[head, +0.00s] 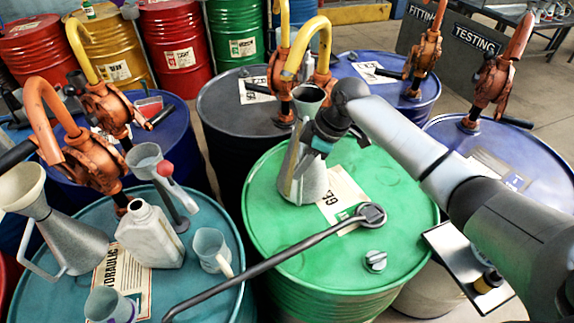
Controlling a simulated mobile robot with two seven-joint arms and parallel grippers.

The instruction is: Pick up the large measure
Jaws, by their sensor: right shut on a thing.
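A tall grey metal measure (309,184) with a cone-shaped body stands upright over the green drum (385,195), with a grey funnel-like mouth (309,95) at its top. My right gripper (314,137) comes in from the right and is shut on the upper part of this measure; the gripper partly hides it. Its base looks to be at the lid, but I cannot tell whether it touches. A second large grey measure (75,240) with a side handle and a pale funnel (20,185) stands on the teal drum (185,290). My left gripper is not in view.
A long-handled wrench (285,256) lies across the teal and green drums. The teal drum also holds a white bottle (151,238), a small jug (211,248) and a cup (108,304). Rusty hand pumps (92,160) rise from drums around. A bung cap (375,260) sits on the green lid.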

